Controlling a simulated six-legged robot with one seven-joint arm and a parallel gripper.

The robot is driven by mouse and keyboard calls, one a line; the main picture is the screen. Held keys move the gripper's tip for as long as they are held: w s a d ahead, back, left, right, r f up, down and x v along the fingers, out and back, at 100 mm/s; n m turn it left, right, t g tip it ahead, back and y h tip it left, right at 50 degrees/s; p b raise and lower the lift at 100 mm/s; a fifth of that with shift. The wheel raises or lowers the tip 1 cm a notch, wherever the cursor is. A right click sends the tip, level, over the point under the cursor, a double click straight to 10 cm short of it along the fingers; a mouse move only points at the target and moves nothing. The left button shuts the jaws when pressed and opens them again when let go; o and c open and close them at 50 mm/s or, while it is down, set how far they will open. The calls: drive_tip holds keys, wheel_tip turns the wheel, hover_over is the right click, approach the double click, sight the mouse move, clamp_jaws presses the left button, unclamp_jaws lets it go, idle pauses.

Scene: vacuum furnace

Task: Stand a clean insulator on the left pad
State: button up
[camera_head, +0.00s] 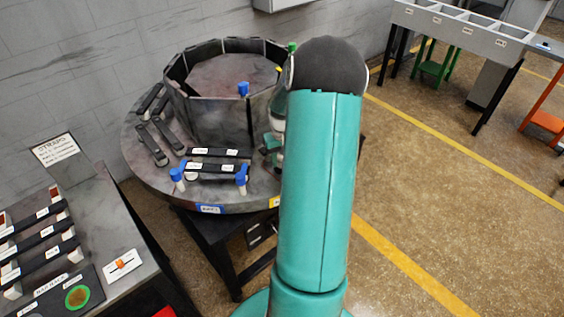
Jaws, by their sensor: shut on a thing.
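My gripper (271,145) shows only in part at the right side of the round table, behind my teal arm. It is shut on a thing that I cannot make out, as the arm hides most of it. Insulators with blue and white parts stand at the table's front, one at the left (177,178) and one at the right (241,180). Another blue piece (243,89) shows at the rim of the ring of dark panels. Black labelled bars (218,153) lie between the front insulators. I cannot tell which spot is the left pad, or which insulators are clean.
The round grey table (140,165) carries the panel ring (210,109) and more dark straps (152,146) at its left. A bench with a STRAPS sign (55,150) stands at the lower left. A grey compartment bench (450,30) stands far right. The floor at right is open.

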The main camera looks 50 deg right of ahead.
sight(281, 158)
drive_tip(key=shift+a+f, duration=0.1)
drive_tip(key=shift+f, duration=0.8)
drive_tip(key=o, duration=1)
drive_tip(key=shift+f, duration=0.15)
wheel_tip(281, 158, up, 12)
drive_tip(key=shift+w+r, duration=0.1)
drive_tip(key=shift+r, duration=0.15)
